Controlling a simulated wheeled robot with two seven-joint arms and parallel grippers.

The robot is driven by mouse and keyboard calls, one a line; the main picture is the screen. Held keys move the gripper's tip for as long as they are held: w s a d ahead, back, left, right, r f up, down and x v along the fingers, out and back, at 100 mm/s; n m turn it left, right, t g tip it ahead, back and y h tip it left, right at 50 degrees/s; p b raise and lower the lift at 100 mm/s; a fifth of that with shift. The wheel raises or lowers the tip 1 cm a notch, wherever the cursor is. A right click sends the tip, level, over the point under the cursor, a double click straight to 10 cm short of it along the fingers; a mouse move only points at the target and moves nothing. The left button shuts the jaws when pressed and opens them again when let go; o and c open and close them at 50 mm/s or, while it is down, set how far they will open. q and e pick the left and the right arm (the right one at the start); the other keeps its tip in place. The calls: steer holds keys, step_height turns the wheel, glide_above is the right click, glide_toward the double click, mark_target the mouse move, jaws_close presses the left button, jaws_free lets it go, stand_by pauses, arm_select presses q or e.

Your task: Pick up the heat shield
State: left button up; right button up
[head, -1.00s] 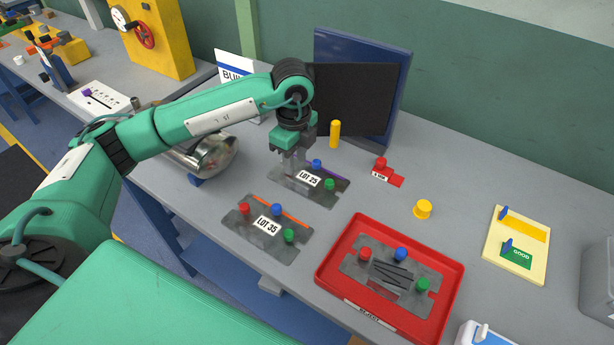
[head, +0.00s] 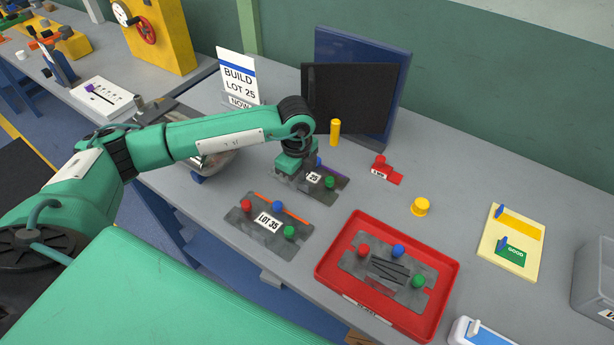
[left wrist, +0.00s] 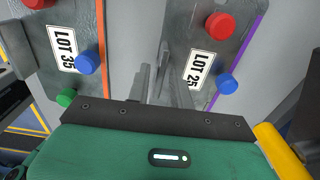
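The heat shields are flat grey plates with coloured knobs. The LOT 25 plate (head: 330,188), with a purple strip, lies on the bench, its left end hidden behind my left gripper (head: 290,178). In the left wrist view, the LOT 25 plate (left wrist: 207,50) shows red and blue knobs. My left gripper's fingers (left wrist: 162,88) are apart there, beside that plate's edge; I see nothing held, and contact is unclear. The LOT 35 plate (head: 252,232), with an orange strip, lies in front. A third plate (head: 375,275) lies in the red tray (head: 452,262). My right gripper is out of view.
A sign (head: 239,80) reads BUILD LOT 25 NOW. A dark panel (head: 350,100) stands behind the gripper, near a yellow cylinder (head: 335,132). A shiny metal part lies under my left forearm. A red block (head: 381,168) and yellow knob (head: 421,206) sit to the right.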

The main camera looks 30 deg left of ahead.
arm_select(q)
jaws_close()
